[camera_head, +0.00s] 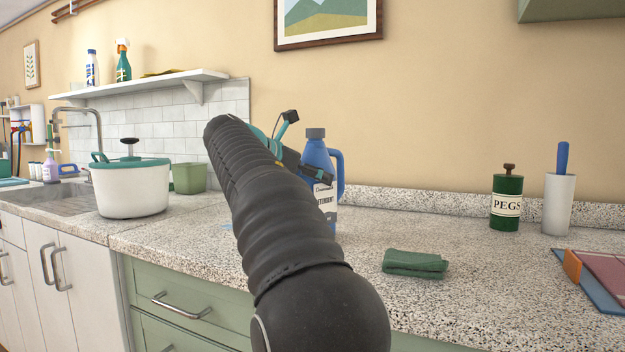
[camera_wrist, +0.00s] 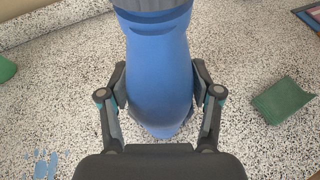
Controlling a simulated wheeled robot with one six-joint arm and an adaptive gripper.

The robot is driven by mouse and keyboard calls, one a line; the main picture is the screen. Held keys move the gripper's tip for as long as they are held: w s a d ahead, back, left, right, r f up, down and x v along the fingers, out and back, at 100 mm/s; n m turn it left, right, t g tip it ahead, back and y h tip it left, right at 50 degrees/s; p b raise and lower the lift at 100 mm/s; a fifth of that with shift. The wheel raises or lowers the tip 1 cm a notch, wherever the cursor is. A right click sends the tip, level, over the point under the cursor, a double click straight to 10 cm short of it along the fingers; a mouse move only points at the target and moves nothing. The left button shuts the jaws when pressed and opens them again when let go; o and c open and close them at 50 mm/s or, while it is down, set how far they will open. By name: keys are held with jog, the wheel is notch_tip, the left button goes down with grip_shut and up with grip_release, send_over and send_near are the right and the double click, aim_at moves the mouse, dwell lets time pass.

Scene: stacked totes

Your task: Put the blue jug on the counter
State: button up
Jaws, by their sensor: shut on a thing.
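The blue jug (camera_head: 318,152) is upright, with a grey cap and a white label reading "DETERGENT", over the speckled counter (camera_head: 360,290). My gripper (camera_head: 300,168) is shut on it from the left side in the head view. In the wrist view the jug (camera_wrist: 158,70) fills the space between the two fingers of my gripper (camera_wrist: 160,92), one on each side. My arm hides part of the jug's lower left, and I cannot tell for sure whether its base touches the counter.
A folded green cloth (camera_head: 415,264) lies right of the jug. A green PEGS tin (camera_head: 507,203) and a white holder (camera_head: 558,205) stand farther right. A white pot (camera_head: 133,190) and green bin (camera_head: 188,178) stand left. Blue marks (camera_wrist: 45,166) show on the counter.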

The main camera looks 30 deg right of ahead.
jog(key=shift+f, duration=0.15)
jog(key=o, duration=1.2)
jog(key=shift+c, duration=0.2)
jog(key=p+v, duration=0.2)
jog(key=v, duration=1)
jog(key=shift+s, duration=0.1)
